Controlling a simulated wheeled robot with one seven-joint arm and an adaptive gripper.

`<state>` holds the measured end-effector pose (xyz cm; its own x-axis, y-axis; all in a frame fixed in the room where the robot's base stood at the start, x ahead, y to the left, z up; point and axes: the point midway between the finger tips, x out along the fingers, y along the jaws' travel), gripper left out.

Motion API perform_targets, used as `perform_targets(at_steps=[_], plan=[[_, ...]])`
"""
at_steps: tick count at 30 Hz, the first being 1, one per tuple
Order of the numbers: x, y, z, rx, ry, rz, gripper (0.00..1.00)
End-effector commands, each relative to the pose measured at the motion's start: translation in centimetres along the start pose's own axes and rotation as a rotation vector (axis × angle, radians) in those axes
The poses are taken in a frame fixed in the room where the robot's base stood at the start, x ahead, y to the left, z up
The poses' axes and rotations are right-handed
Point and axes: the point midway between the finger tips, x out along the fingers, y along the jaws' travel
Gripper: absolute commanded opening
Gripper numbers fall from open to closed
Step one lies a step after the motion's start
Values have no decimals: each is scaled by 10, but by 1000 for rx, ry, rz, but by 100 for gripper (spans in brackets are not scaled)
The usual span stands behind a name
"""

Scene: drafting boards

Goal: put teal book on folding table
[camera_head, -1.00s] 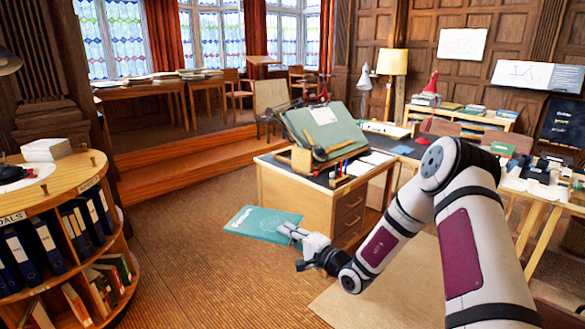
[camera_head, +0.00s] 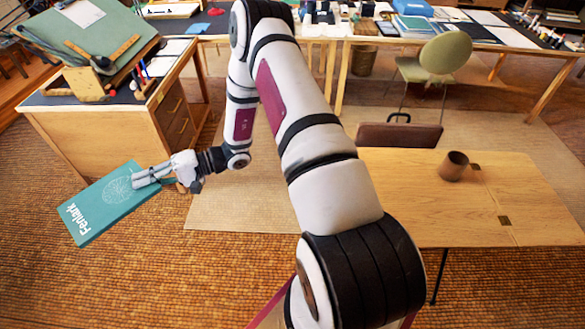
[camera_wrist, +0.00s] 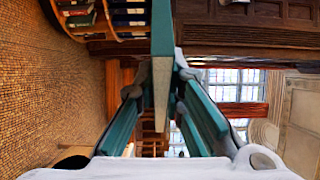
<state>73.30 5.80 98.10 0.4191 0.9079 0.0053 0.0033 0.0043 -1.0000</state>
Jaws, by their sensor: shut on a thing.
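The teal book (camera_head: 105,208), with white lettering and a pale round design on its cover, is held out in the air over the brown floor in the head view. My gripper (camera_head: 140,178) is shut on the book's right end. In the wrist view the book (camera_wrist: 162,40) shows edge-on between the two fingers of my gripper (camera_wrist: 160,90). The folding table (camera_head: 400,190) has a light wooden top and stands at the right in the head view, apart from the book. My arm hides part of its left side.
A brown cup (camera_head: 454,166) stands on the folding table; the top around it is clear. A wooden desk (camera_head: 105,137) with a green drafting board (camera_head: 90,38) is at left. A green chair (camera_head: 440,58) stands behind.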

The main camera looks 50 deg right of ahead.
Motion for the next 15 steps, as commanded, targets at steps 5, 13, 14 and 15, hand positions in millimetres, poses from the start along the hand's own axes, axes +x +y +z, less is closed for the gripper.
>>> perform_targets(at_steps=[5, 13, 14, 15], plan=[[-10, 56, 24, 3, -241, -2, 0], [-60, 128, 68, 9, -629, -5, 0], [-67, 135, 73, 10, -673, -5, 0], [-77, 144, 78, 10, -732, -5, 0]])
